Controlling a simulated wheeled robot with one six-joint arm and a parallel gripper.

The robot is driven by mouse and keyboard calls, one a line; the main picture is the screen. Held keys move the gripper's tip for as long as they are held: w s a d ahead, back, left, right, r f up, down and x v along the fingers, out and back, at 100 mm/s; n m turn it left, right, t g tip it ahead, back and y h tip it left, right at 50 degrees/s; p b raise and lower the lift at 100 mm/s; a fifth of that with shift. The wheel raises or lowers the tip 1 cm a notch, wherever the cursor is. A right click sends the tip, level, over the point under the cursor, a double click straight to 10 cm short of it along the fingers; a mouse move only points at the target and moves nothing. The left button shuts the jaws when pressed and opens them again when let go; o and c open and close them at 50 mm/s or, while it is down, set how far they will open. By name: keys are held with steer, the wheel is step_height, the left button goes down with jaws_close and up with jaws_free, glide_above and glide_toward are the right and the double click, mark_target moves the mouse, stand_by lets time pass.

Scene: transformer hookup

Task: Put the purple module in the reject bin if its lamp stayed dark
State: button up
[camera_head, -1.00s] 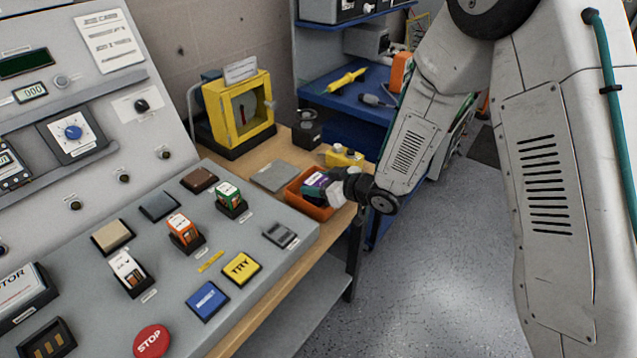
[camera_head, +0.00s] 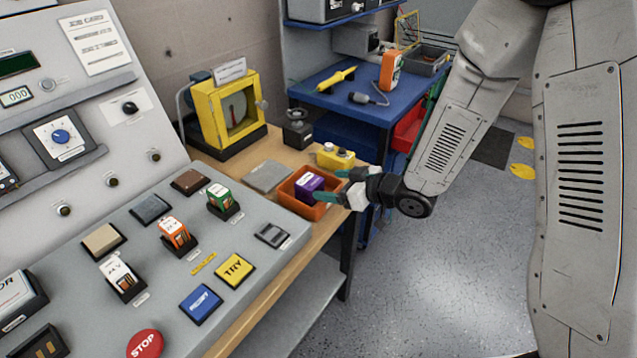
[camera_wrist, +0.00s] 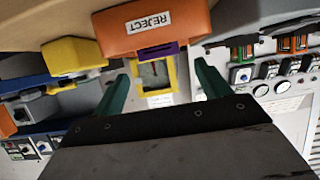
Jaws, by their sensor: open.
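The purple module (camera_head: 310,186) rests inside the orange reject bin (camera_head: 325,213) on the wooden bench. In the wrist view, a purple edge of the module (camera_wrist: 158,51) shows at the bin (camera_wrist: 185,22), which bears a "REJECT" label. My gripper (camera_head: 329,186) is open and empty of the module. Its teal fingers are spread at the bin's right side, close to the module; whether they touch the bin is unclear. In the wrist view the fingers (camera_wrist: 160,80) stand apart with a gap between them. No lamp for the purple module can be made out.
The sloped console (camera_head: 150,270) holds white, orange (camera_head: 175,235) and green (camera_head: 220,199) modules, a yellow TRY button (camera_head: 235,270) and a red STOP button (camera_head: 145,344). A yellow block (camera_head: 335,158) and a grey plate (camera_head: 269,176) flank the bin. A yellow-framed gauge (camera_head: 228,112) stands behind.

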steer(key=s+d+r+m+h, duration=0.25)
steer(key=d+r+h, duration=0.3)
steer(key=d, duration=0.35)
steer(key=s+d+r+m+h, duration=0.1)
steer(key=d+r+m+h, duration=0.25)
steer(key=d+r, duration=0.4)
steer(key=s+d+r+m+g, duration=0.1)
steer(key=s+r+m+g, duration=0.1)
steer(key=s, duration=1.1)
steer(key=s+d+r+m+g+h, duration=0.1)
steer(key=s+r+g, duration=0.4)
steer(key=s, duration=0.9)
steer(key=shift+s+d+r+m+h, duration=0.15)
steer(key=shift+d+r+m+h, duration=0.2)
steer(key=shift+d+m, duration=0.35)
